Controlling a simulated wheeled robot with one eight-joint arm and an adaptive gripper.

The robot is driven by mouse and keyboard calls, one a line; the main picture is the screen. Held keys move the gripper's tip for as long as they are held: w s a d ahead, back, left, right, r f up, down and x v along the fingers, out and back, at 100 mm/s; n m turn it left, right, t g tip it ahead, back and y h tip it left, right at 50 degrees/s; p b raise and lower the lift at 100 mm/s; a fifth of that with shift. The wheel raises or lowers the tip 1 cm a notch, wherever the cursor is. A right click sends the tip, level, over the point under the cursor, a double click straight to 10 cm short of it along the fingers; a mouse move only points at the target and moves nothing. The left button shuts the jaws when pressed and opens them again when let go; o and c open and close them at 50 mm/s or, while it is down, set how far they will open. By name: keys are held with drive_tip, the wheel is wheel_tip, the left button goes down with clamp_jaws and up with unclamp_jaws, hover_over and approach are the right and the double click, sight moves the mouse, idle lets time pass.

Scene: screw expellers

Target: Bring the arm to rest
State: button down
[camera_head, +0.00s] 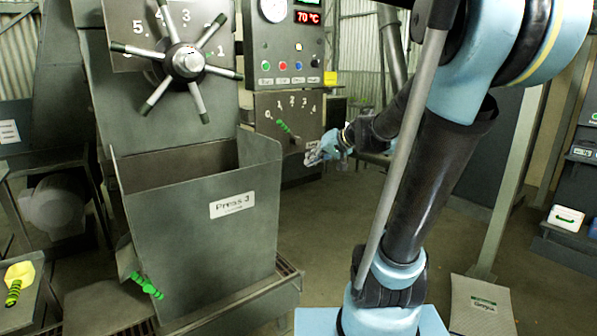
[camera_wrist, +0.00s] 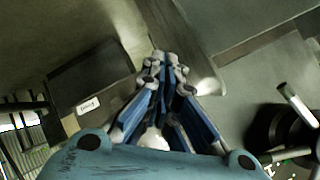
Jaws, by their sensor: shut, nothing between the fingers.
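My arm reaches from the right side of the head view towards the press panel in the middle. My gripper (camera_head: 318,152) is at its end, in front of the lower panel and near a lever with a green handle (camera_head: 283,127). In the wrist view my gripper (camera_wrist: 162,60) has its blue fingers together at the tips, with nothing between them. The fingers do not visibly touch the lever in the head view.
A spoked handwheel (camera_head: 187,62) sits on the upper left machine. The grey bin labelled Press 3 (camera_head: 180,262) stands below it, with a green handle (camera_head: 147,286) at its side. A gauge panel (camera_head: 290,50) is behind. Bare floor (camera_head: 335,230) lies between bin and arm.

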drive_tip(key=s+d+f+g+h, duration=0.1)
drive_tip(key=s+d+f, duration=0.3)
drive_tip(key=s, duration=0.4)
drive_tip(key=s+d+f+g+h, duration=0.2)
drive_tip(key=s+d+f+h, duration=0.2)
drive_tip(key=s+f, duration=0.3)
drive_tip(key=s+d+f+g+h, duration=0.2)
drive_tip(key=s+d+f, duration=0.4)
drive_tip(key=s, duration=0.5)
drive_tip(key=shift+d+f+m+h, duration=0.15)
drive_tip(key=shift+d+m+h, duration=0.15)
drive_tip(key=shift+h, duration=0.4)
drive_tip(key=shift+a, duration=0.1)
drive_tip(key=shift+w+f, duration=0.2)
drive_tip(key=shift+w, duration=0.2)
drive_tip(key=shift+a, duration=0.1)
